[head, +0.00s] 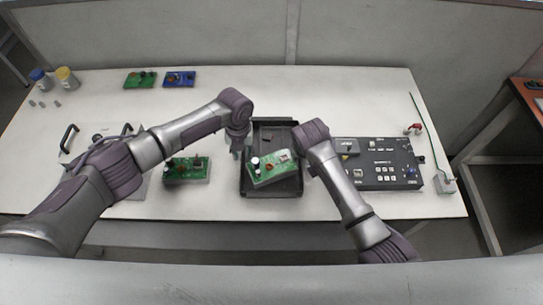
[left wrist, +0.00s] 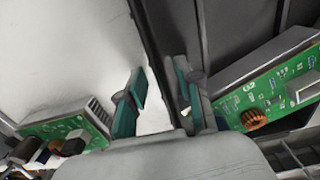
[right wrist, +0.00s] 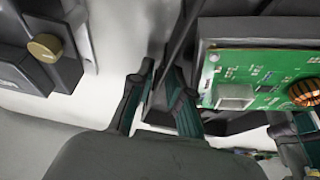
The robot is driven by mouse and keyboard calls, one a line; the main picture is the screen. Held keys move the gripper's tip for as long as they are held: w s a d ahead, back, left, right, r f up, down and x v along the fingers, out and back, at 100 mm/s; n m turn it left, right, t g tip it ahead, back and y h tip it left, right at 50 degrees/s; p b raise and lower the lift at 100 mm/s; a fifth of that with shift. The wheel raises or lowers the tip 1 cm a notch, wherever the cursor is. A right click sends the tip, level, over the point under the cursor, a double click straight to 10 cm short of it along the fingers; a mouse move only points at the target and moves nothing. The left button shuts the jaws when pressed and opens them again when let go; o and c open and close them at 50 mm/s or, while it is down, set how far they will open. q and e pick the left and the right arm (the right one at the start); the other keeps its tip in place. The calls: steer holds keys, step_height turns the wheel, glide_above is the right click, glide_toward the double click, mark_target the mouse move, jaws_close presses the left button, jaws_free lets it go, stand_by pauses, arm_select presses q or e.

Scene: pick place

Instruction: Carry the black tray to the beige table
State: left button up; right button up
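The black tray (head: 286,127) lies on the white table near its front middle. A green circuit board (head: 268,172) with a grey base lies in it. My left gripper (head: 240,150) is at the tray's left wall; in the left wrist view (left wrist: 160,95) its fingers are parted, with the wall between them. My right gripper (right wrist: 155,95) is at the tray's right wall, fingers parted around the wall in the right wrist view; my arm hides it in the head view. I see no clearly beige table; a reddish-brown one (head: 530,97) shows at the right edge.
The white table (head: 300,85) also holds a green board (head: 187,169) left of the tray and a black control panel (head: 385,165) to its right. Two more boards and two jars stand at the back left. Dark floor lies between the tables.

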arm_select(q)
steer(key=shift+f, duration=0.1)
steer(key=shift+c, duration=0.3)
arm_select(e)
steer(key=shift+c, duration=0.4)
arm_select(q)
steer(key=shift+c, duration=1.3)
arm_select(e)
steer(key=shift+c, duration=1.2)
arm_select(q)
jaws_close()
arm_select(e)
jaws_close()
